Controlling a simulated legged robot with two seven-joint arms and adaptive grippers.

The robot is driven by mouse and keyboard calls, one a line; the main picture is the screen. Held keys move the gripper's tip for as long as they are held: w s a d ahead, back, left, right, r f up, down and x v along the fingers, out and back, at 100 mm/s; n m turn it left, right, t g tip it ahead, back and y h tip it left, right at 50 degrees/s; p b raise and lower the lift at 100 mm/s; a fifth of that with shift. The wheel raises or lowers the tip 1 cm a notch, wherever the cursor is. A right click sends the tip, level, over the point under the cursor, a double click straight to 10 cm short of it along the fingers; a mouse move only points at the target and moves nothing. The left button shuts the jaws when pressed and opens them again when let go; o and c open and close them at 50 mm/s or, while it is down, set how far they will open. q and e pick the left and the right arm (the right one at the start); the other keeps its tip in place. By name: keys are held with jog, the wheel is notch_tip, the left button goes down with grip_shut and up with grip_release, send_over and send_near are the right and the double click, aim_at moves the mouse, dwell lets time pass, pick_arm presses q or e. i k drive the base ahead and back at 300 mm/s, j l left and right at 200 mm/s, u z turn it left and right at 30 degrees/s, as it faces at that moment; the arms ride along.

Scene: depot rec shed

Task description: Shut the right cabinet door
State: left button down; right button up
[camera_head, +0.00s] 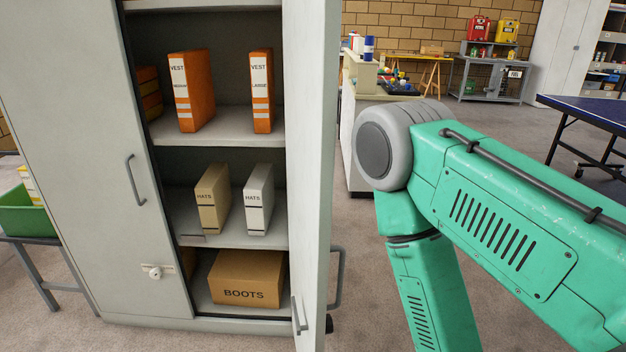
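The grey cabinet (205,318) stands at the left of the head view. Inside are orange vest boxes (195,85), hats boxes (214,195) and a boots carton (246,278). My green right arm is to the right of the open door and reaches downward. Its gripper is below the picture. My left gripper is not in view.
A green bin (27,212) sits on a stand at the far left. A white counter (362,95) with small items is behind my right arm. A blue table-tennis table (590,108) stands at the right. Open grey floor lies between them.

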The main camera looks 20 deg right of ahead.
aim_at(312, 29)
jog(key=i+l, duration=0.15)
jog(key=l, duration=0.2)
jog(key=i+l+u, duration=0.1)
jog(key=l, duration=0.3)
jog(key=i+l, duration=0.15)
jog(key=l, duration=0.2)
jog(key=i+l, duration=0.15)
jog(key=l, duration=0.25)
jog(key=u, duration=0.05)
